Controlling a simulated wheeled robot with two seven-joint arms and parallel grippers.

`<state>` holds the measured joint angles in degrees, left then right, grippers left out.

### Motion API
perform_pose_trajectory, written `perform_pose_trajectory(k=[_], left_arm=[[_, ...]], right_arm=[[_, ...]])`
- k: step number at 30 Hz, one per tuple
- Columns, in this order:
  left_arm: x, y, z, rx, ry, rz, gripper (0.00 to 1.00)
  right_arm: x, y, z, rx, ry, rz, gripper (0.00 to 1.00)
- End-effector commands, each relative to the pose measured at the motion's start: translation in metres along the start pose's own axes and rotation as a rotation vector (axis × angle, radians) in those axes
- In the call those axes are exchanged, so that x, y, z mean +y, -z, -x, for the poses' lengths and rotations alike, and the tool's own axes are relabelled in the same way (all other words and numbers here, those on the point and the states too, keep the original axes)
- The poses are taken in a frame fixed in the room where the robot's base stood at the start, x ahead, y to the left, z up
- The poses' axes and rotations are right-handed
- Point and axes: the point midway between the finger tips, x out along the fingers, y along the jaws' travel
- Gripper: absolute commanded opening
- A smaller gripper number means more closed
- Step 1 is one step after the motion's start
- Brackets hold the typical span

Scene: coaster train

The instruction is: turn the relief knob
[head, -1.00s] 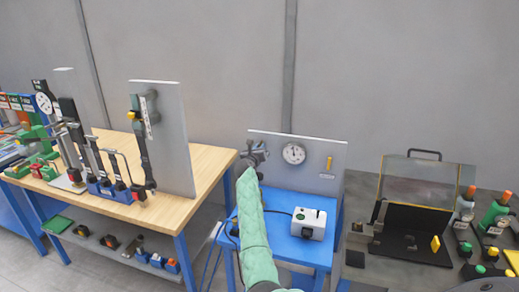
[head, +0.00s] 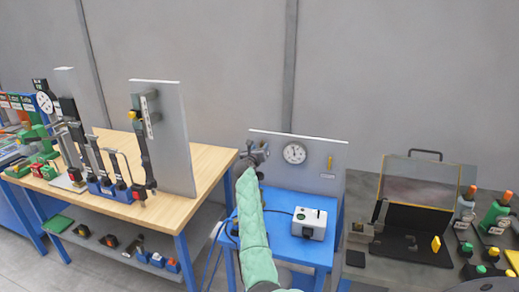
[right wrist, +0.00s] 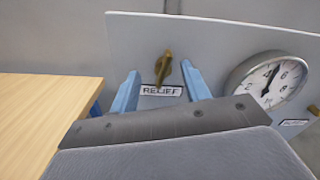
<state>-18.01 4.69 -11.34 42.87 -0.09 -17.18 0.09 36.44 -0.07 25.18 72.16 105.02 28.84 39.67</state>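The relief knob (right wrist: 163,68) is a brass-coloured handle on a grey upright panel (right wrist: 220,40), above a label reading RELIEF. It stands roughly upright in the right wrist view. My right gripper (right wrist: 160,80) is open, with its two blue fingers on either side of the knob and a gap to each. I cannot tell whether the fingertips reach past the knob. In the head view my right gripper (head: 254,156) is at the panel's left side and hides the knob. My left gripper is not in view.
A round gauge (head: 294,153) and a yellow handle (head: 330,163) are on the same panel to the right. A white box (head: 310,223) stands on the blue table (head: 290,250). A wooden bench (head: 205,160) is to the left, a dark table with an open case (head: 420,185) to the right.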

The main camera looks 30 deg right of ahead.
Motion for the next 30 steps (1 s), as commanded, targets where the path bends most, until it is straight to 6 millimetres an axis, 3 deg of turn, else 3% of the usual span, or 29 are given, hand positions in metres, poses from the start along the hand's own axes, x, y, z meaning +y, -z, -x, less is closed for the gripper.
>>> perform_pose_trajectory(k=[8, 14, 18, 24, 30], left_arm=[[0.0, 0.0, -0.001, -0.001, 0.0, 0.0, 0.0], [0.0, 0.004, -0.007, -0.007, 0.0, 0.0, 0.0], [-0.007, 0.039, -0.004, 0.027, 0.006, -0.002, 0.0], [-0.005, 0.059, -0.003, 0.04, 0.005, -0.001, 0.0], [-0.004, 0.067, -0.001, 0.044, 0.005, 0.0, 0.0]], right_arm=[[-0.001, -0.001, 0.002, -0.001, 0.001, 0.0, 0.47], [0.001, 0.003, 0.024, -0.001, 0.001, -0.002, 0.47], [0.002, 0.003, 0.046, -0.001, 0.0, -0.002, 0.47], [0.001, 0.001, 0.07, -0.001, 0.001, 0.0, 0.47], [0.001, 0.0, 0.078, 0.0, 0.0, 0.0, 0.47]])
